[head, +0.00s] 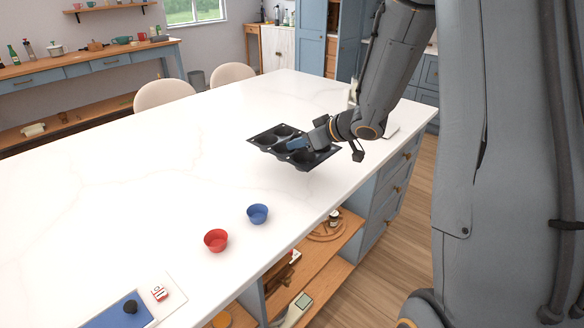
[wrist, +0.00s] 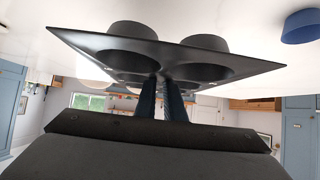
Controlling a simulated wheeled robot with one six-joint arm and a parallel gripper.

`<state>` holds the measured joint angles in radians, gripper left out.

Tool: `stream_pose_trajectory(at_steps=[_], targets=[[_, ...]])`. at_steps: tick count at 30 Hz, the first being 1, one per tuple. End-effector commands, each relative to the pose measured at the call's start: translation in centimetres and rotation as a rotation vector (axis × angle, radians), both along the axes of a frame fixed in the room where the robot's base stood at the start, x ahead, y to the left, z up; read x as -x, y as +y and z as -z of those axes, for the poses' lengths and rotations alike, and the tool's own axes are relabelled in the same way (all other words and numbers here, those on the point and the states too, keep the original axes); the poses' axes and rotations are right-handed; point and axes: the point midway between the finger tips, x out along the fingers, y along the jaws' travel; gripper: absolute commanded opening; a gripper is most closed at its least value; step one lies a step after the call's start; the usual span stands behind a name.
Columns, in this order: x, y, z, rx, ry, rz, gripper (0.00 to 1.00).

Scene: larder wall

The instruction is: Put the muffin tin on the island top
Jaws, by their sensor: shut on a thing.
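The muffin tin (head: 272,139) is dark with several round cups. In the head view it is over the white island top (head: 130,170), near its right part. My gripper (head: 305,143) is shut on the tin at its near right side. In the wrist view the tin (wrist: 120,42) spreads out ahead of the two fingers (wrist: 163,88), which meet its middle. The tin looks roughly level. A soft shadow shows below it, and I cannot tell whether it touches the top.
A blue bowl (head: 257,214) and a red bowl (head: 215,240) stand on the island top near its front edge. A blue tray (head: 113,314) and a small red-and-white item (head: 159,293) lie at the near left. Two chairs (head: 165,93) stand behind. The left middle of the top is clear.

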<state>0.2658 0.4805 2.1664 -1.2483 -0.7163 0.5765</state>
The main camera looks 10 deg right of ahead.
Motion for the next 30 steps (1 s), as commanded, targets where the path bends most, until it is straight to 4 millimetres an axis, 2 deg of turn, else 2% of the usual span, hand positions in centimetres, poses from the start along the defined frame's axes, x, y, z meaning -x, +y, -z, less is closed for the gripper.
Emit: stream_pose_trajectory(at_steps=[6,13,18,22,30], targets=[[0.1,-0.1,3.6,-0.003,0.003,0.003,0.0],[0.0,0.1,5.3,-0.002,0.0,0.0,0.0],[0.0,0.0,7.5,-0.003,0.002,0.001,0.0],[0.0,0.0,8.5,-0.002,-0.001,0.001,0.0],[0.0,0.0,8.7,-0.001,-0.002,0.001,0.0]])
